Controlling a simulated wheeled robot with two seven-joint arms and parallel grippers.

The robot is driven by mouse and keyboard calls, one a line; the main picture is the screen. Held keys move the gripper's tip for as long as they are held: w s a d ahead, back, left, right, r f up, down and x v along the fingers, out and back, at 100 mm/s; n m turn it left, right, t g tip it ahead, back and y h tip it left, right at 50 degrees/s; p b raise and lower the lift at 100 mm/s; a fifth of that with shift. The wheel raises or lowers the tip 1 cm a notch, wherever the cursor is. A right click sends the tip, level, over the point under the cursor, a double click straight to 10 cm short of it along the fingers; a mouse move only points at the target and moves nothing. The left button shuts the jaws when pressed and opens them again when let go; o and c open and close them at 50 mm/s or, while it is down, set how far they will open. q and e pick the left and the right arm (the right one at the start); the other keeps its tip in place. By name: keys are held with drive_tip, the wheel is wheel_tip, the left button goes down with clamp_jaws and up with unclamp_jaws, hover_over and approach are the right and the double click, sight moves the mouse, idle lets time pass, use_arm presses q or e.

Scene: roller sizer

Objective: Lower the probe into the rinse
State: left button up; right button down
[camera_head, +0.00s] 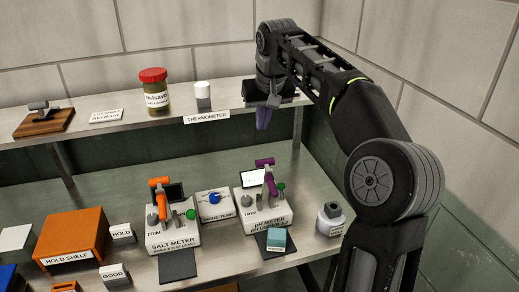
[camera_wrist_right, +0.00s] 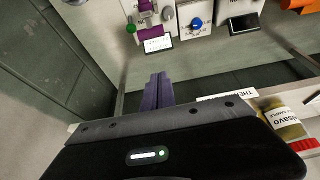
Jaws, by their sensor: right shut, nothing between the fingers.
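The pH meter (camera_head: 262,212) stands on the lower bench with a purple arm and probe (camera_head: 270,178). The salt meter (camera_head: 172,238) to its left has an orange one (camera_head: 158,194). Which probe the task means, I cannot tell. A white round pot (camera_head: 331,218) with a dark square top stands right of the pH meter; its label is unreadable, so I cannot tell if it is the rinse. My right gripper (camera_head: 263,117) has purple fingers, shut and empty, beside the upper shelf, above and behind the pH meter. In the right wrist view, the fingers (camera_wrist_right: 157,92) point towards the purple meter (camera_wrist_right: 155,32). My left gripper is not in view.
The upper shelf (camera_head: 140,125) holds a red-lidded jar (camera_head: 154,92), a white-capped thermometer item (camera_head: 203,95) and a wooden stand (camera_head: 44,122). On the bench are a brine temp box (camera_head: 215,205), a teal block (camera_head: 277,239) and an orange hold shelf (camera_head: 73,237).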

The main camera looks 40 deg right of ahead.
drive_tip(key=shift+f, duration=0.1)
wheel_tip(320, 180, down, 9)
drive_tip(key=p, duration=0.2)
drive_tip(key=shift+f, duration=0.2)
idle(0.3)
idle(0.4)
